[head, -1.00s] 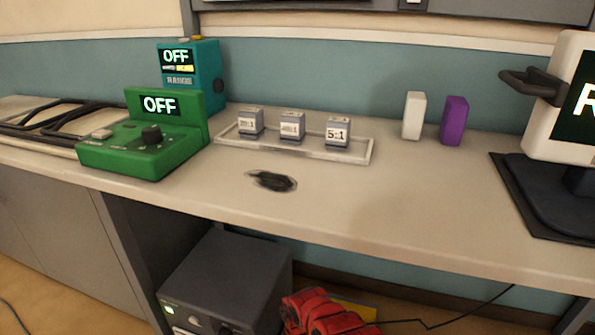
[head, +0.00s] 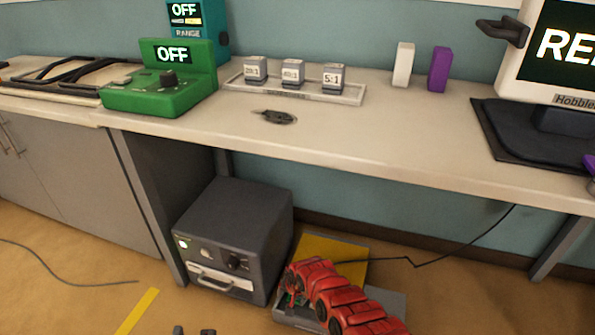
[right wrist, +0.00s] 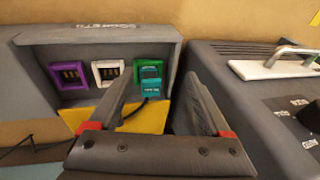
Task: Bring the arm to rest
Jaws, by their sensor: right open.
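My red right arm (head: 350,303) comes in from the bottom in the head view, beside the grey box under the desk. Its right gripper (head: 296,288) is low at the arm's end, partly hidden. In the right wrist view the gripper (right wrist: 161,88) is open, with a gap between its fingers. A teal plug (right wrist: 152,88) with a black cable sits at the green socket (right wrist: 148,68), beyond and between the fingertips. The gripper does not appear closed on it. Two small dark tips at the bottom edge of the head view may be my left gripper (head: 193,331); I cannot tell its state.
The socket panel (right wrist: 30,75) also has purple (right wrist: 69,76) and white (right wrist: 108,73) sockets. The grey box (head: 235,225) stands close beside. A yellow patch (head: 335,252) lies behind my arm. The desk (head: 370,135) overhangs. A cable (head: 460,245) runs right; floor at left is mostly free.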

